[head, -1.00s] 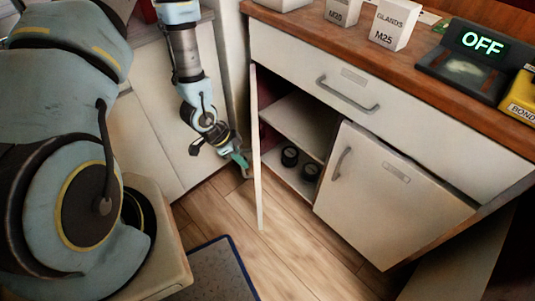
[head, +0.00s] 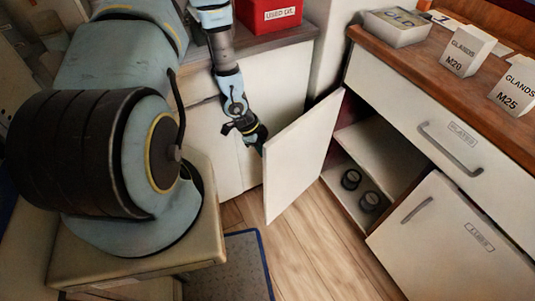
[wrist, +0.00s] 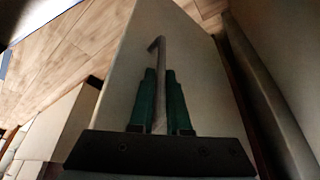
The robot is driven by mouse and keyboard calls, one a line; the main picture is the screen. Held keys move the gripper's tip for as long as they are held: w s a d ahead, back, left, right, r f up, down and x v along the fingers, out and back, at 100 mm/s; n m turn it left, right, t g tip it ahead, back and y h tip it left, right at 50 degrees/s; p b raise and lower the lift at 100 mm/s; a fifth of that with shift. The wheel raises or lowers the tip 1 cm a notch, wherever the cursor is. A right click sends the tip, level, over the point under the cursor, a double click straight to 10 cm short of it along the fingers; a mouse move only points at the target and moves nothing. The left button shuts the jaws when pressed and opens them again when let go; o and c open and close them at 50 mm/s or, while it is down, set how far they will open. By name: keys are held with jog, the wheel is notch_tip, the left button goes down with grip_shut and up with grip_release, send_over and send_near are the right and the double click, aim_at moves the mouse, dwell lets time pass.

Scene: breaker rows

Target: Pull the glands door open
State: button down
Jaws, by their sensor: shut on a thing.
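The glands door (head: 300,155) is a cream cabinet door standing open at the left of the cabinet, its inner face towards the head camera. Its label is not in sight. My gripper (head: 262,138) is at the door's outer side, near the free edge, partly hidden behind the door in the head view. In the wrist view, the green fingers of my gripper (wrist: 160,103) are shut on the grey bar handle (wrist: 158,60) on the door's outer face (wrist: 190,65).
A second door (head: 450,240) is closed below a shut drawer (head: 450,130). Boxes (head: 468,52) stand on the worktop. A red box (head: 268,14) is behind my arm. Wood floor (head: 310,240) is clear.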

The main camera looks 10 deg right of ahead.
jog(key=shift+w, duration=0.1)
jog(key=c, duration=0.9)
grip_release()
jog(key=p+v, duration=0.3)
jog(key=v, duration=0.7)
jog(key=shift+r, duration=0.4)
